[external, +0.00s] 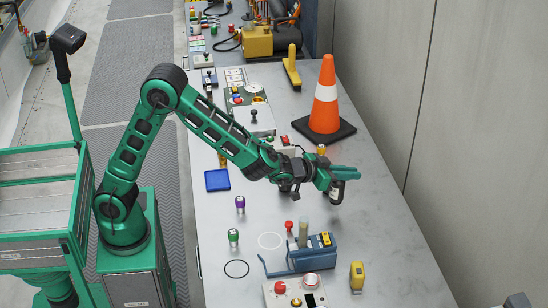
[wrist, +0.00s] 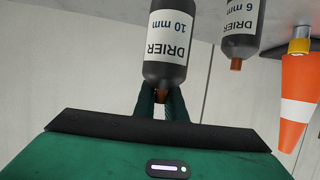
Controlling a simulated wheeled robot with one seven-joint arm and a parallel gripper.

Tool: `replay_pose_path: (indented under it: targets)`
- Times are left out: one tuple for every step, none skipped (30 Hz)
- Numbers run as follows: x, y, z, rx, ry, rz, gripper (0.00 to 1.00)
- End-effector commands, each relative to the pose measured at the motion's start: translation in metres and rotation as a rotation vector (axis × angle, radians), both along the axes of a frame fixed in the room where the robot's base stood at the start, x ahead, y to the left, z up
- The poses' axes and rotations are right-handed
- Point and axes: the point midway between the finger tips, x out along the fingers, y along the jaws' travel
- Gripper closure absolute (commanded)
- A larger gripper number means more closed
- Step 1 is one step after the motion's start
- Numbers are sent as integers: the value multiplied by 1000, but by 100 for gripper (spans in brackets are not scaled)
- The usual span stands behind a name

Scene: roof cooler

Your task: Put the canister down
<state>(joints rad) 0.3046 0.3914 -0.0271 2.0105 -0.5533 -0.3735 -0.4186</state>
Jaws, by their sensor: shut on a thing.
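My gripper (external: 350,173) is shut on a dark canister (external: 336,191) with a white label, at the right part of the bench. In the wrist view the held canister (wrist: 167,50) reads "DRIER 10 mm", upside down in the picture. My fingers (wrist: 160,105) close around its narrow orange-tipped end, and its body hangs below them, about upright. Whether its base touches the bench cannot be told. A second canister (wrist: 240,30), labelled "DRIER 6 mm", stands apart from it; I cannot make it out in the external view.
An orange cone (external: 325,105) stands behind.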

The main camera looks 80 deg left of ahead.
Motion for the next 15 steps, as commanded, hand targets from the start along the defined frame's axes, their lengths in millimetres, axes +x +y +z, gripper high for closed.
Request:
replay_pose_path:
  targets:
    - [3,-7,-4,2,-1,-1,100]
    - [4,-9,-6,2,0,-1,100]
    - [5,-12,-8,2,-1,-1,100]
    - [6,-14,-8,1,-1,0,100]
    - [7,-15,-9,1,-2,1,100]
    - [7,-16,-10,1,-2,1,100]
    - [7,-16,-11,1,-2,2,100]
    - [7,-16,-12,1,-2,2,100]
    - [7,-16,-15,1,-1,2,100]
    - [7,-16,-18,2,-1,2,100]
    - [7,-16,-22,3,1,2,100]
    - [7,-16,-28,3,2,2,100]
    - [7,-16,-32,4,2,2,100]
    - [7,-16,-37,2,2,1,100]
    - [7,-16,-42,2,3,1,100]
